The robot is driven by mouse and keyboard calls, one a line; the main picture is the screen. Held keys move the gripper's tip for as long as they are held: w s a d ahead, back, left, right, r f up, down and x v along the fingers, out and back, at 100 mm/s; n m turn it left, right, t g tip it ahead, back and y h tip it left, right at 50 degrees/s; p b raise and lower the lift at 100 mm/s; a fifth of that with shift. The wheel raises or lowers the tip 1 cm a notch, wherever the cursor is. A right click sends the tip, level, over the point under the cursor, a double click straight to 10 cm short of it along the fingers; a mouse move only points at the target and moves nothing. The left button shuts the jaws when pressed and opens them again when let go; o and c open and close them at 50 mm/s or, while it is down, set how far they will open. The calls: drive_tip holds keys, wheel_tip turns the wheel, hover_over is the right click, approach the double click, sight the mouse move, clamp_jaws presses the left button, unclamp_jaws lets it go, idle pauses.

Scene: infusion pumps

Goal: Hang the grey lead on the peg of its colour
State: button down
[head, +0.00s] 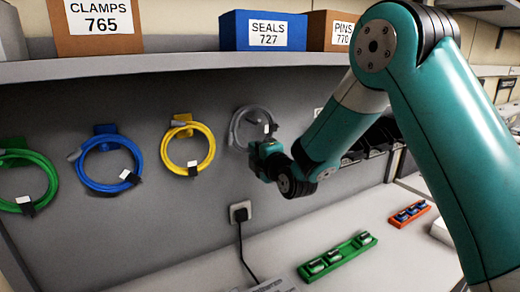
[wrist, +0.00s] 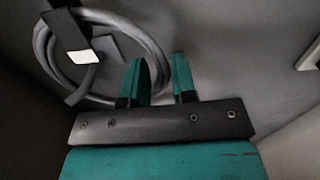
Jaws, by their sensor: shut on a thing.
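The grey lead (head: 235,128) is a coiled loop with a black-and-white tag, in front of the grey back panel, right of the yellow lead. My gripper (head: 262,150) is at the lower right of the loop. In the wrist view, my gripper's teal fingers (wrist: 160,78) are shut on the right side of the grey lead (wrist: 47,66). A grey block (wrist: 106,46), perhaps the grey peg, shows inside the loop. I cannot tell whether the lead rests on it. In the head view the grey peg cannot be made out.
Yellow (head: 211,145), blue (head: 138,155) and green (head: 48,180) leads hang on pegs of their colours to the left. A shelf (head: 200,67) with boxes juts out above. A socket with a plug (head: 240,212) is below. A green rack (head: 338,258) stands on the bench.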

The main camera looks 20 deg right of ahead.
drive_tip(key=shift+w+a+f+b, duration=0.1)
drive_tip(key=shift+w+f+b, duration=0.1)
drive_tip(key=shift+f+b, duration=0.95)
drive_tip(key=shift+r+b, duration=0.15)
drive_tip(key=shift+b, duration=0.15)
drive_tip(key=c, duration=0.8)
unclamp_jaws()
drive_tip(key=shift+c, duration=0.2)
drive_tip(key=shift+s, duration=0.1)
